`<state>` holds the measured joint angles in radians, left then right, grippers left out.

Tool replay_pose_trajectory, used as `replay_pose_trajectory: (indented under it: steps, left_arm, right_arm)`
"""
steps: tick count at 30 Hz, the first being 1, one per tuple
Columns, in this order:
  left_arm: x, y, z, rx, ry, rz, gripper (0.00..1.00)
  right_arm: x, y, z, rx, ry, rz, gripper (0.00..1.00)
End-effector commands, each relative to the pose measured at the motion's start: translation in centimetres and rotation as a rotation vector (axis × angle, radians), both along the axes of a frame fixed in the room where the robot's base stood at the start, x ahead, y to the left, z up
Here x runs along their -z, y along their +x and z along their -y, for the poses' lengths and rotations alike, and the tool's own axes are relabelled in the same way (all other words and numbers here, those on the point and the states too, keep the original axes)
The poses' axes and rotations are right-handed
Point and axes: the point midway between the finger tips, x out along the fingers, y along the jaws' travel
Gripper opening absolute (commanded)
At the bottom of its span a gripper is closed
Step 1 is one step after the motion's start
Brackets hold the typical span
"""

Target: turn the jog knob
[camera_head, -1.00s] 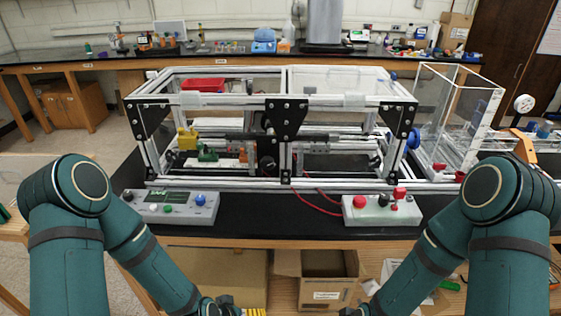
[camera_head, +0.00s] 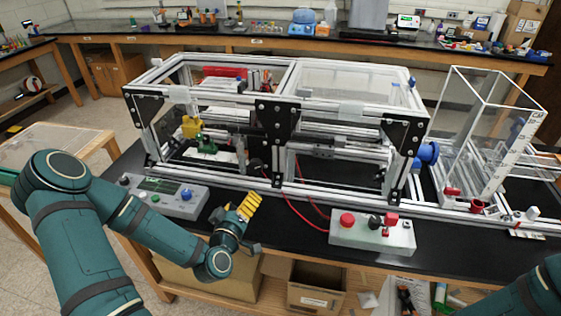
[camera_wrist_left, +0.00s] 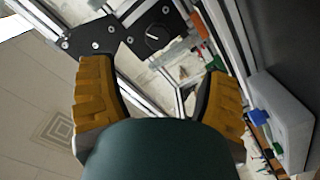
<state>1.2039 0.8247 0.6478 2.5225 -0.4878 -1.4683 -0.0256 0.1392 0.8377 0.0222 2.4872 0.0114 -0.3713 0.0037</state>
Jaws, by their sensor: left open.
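A grey control box (camera_head: 165,208) with a small display stands at the front left of the bench. A blue knob (camera_head: 186,193), which may be the jog knob, is at its right end. A blue knob also shows on a grey box in the left wrist view (camera_wrist_left: 258,117). My left gripper (camera_head: 249,206), with yellow fingers, is to the right of this box and apart from it, in front of the frame. In the left wrist view its fingers (camera_wrist_left: 158,75) are spread with nothing between them. My right gripper is out of view.
The extrusion frame (camera_head: 330,198) stands behind the left gripper, with a blue handwheel (camera_head: 428,152) at its right end. A second box (camera_head: 372,236) with red and black controls sits front right, with red cables behind it.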

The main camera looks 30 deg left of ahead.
Motion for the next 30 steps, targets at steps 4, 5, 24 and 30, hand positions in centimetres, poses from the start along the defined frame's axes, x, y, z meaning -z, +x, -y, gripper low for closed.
replay_pose_trajectory:
  steps: [4, 5, 24, 30]
  left_arm:
    - [-0.8, -0.1, -1.0, -0.030, 0.005, 0.032, 0.76]
    - [-0.8, 0.1, -1.1, -0.030, 0.005, 0.034, 0.76]
    - [-0.8, 10.7, -3.5, -0.028, 0.005, 0.033, 0.76]
    - [-0.8, 12.7, -3.9, -0.028, 0.005, 0.031, 0.76]
  right_arm:
    - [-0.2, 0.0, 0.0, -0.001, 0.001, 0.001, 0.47]
    - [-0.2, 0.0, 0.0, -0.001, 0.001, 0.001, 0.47]
    - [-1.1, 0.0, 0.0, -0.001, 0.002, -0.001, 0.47]
    - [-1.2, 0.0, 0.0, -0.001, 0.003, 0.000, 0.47]
